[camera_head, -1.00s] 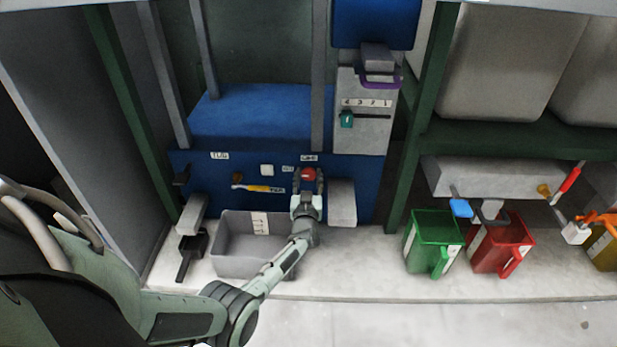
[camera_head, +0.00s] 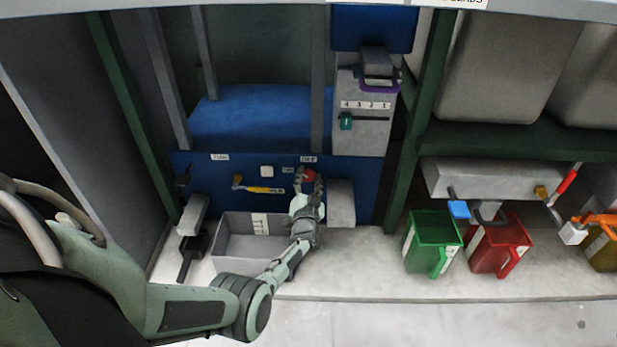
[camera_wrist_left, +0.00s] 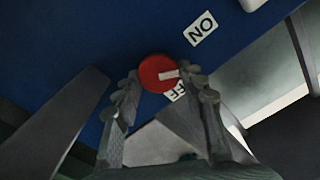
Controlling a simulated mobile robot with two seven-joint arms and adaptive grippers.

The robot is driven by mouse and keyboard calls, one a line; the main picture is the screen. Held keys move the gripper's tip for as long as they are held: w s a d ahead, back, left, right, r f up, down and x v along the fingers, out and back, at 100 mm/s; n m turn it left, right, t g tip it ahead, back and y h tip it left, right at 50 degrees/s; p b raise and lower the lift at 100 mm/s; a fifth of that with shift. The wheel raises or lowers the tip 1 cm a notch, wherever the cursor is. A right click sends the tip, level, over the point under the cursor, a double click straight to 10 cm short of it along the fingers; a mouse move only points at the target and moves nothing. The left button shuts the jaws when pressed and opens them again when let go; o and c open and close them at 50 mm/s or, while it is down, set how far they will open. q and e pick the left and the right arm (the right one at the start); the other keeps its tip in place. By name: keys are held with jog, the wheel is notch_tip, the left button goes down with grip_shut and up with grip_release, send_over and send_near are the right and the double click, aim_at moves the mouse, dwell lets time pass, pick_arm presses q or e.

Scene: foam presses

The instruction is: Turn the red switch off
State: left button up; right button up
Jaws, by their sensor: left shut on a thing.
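The red switch (camera_head: 310,175) is a round knob on the blue panel (camera_head: 350,168). It shows large in the left wrist view (camera_wrist_left: 155,75), with a white pointer mark aimed to the right in that picture. An ON label (camera_wrist_left: 201,28) sits beyond the knob. A second label (camera_wrist_left: 177,92), partly hidden with "FF" readable, sits just beside the knob. My left gripper (camera_head: 307,182) is at the panel, its fingers on either side of the knob and shut on it. My right gripper is not in view.
A grey bin (camera_head: 226,245) stands below the panel, under my left arm. A grey block (camera_head: 341,203) juts out right of the gripper. A yellow-handled lever (camera_head: 262,189) and a white button (camera_head: 267,171) are to the left. Green (camera_head: 425,236) and red (camera_head: 490,248) containers stand right.

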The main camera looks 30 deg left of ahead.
pick_arm(q)
jog(key=m, duration=0.3)
jog(key=shift+m, duration=0.4)
jog(key=m, duration=0.3)
jog(key=shift+f+m, duration=0.15)
jog(key=shift+m, duration=2.15)
jog(key=o, duration=1.1)
jog(key=shift+o, duration=0.2)
